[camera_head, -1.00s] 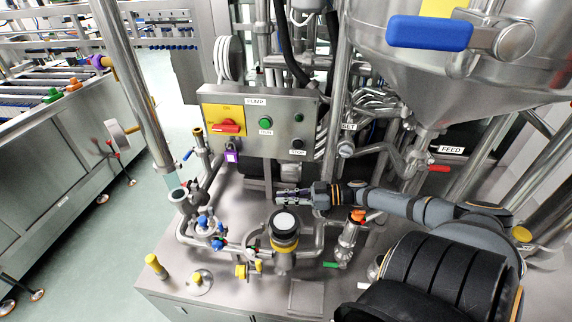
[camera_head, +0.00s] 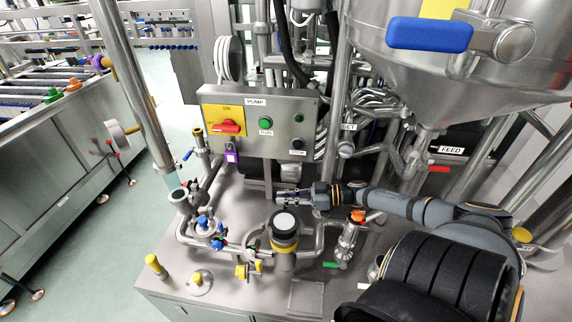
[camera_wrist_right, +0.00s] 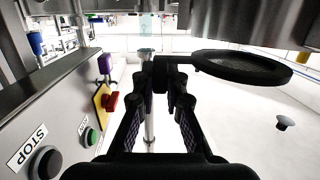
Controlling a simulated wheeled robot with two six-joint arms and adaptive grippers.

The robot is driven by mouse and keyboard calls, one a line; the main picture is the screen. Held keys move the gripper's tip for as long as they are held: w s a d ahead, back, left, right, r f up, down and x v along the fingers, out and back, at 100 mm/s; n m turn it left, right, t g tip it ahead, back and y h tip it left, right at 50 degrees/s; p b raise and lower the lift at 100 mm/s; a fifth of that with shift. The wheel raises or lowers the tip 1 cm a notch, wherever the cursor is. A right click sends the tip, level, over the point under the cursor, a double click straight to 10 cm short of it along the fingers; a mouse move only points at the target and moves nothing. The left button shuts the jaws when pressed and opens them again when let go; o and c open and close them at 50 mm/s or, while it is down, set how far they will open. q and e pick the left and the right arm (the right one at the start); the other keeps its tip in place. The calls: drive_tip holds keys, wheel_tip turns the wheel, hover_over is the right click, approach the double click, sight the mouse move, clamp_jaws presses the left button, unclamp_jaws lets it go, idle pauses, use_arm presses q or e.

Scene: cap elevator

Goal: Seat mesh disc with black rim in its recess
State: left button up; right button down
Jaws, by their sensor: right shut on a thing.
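The mesh disc (camera_head: 285,222) is pale with a black rim. In the head view it appears over the round housing with a yellow collar (camera_head: 284,246). Its recess is hidden, and I cannot tell whether the disc touches the housing or hovers above it. In the right wrist view the disc (camera_wrist_right: 243,67) shows nearly edge-on, right of the fingers, with a black tab reaching between them. My right gripper (camera_head: 287,197), also in the wrist view (camera_wrist_right: 161,75), is shut on this tab, on the far side of the disc. My left gripper is not in view.
A control box (camera_head: 258,120) with a red switch and buttons stands behind the gripper. Pipes and valves with blue and yellow handles (camera_head: 207,226) are left of the housing. A valve with an orange top (camera_head: 357,216) is at right.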

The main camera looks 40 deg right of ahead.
drive_tip(key=shift+f+b, duration=0.5)
drive_tip(key=shift+f, duration=0.15)
idle(1.8)
drive_tip(key=shift+s+a+f, duration=0.1)
drive_tip(key=shift+s+f, duration=0.1)
drive_tip(key=shift+f, duration=0.05)
idle(0.8)
drive_tip(key=shift+w+b, duration=0.2)
drive_tip(key=shift+b, duration=0.25)
idle(0.9)
